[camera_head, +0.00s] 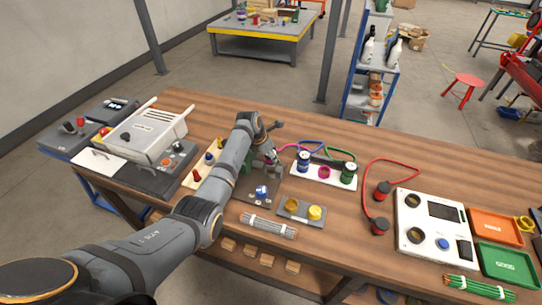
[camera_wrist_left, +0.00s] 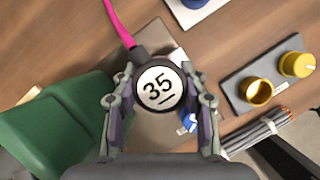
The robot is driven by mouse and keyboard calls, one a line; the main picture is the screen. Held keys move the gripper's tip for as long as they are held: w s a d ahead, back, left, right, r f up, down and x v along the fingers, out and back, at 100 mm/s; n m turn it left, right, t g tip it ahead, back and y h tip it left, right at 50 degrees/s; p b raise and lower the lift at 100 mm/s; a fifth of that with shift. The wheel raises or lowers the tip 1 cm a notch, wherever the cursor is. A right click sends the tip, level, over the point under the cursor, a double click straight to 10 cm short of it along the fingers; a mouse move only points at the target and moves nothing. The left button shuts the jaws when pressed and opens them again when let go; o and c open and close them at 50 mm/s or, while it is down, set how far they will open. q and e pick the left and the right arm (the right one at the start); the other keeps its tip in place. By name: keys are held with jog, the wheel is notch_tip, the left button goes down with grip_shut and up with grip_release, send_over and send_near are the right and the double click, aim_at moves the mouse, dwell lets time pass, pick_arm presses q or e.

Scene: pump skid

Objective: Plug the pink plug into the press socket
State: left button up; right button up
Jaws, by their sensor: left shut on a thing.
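My left gripper (camera_wrist_left: 160,105) is shut on the pink plug (camera_wrist_left: 158,88), a dark round body with a white cap marked 35. Its pink cable (camera_wrist_left: 118,20) leaves toward the top left in the wrist view. In the head view my left gripper (camera_head: 272,163) is above a grey base plate (camera_head: 288,186), and the plug is mostly hidden there. A green body (camera_wrist_left: 60,128), which may be the press, stands left of the gripper in the wrist view. A blue-and-white part (camera_head: 262,192) sits on the plate. I cannot make out the press socket. My right gripper is not in view.
A white rack (camera_head: 322,172) with blue and green plugs stands right of the gripper. A white panel (camera_head: 432,228) and red-cabled plugs (camera_head: 382,190) are farther right.

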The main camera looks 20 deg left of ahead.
pick_arm(q)
jog(key=shift+f+b, duration=0.6)
jog(key=shift+f, duration=1.15)
dwell(0.4)
jog(key=o, duration=1.4)
jog(key=shift+c, duration=0.2)
jog(key=v, duration=1.2)
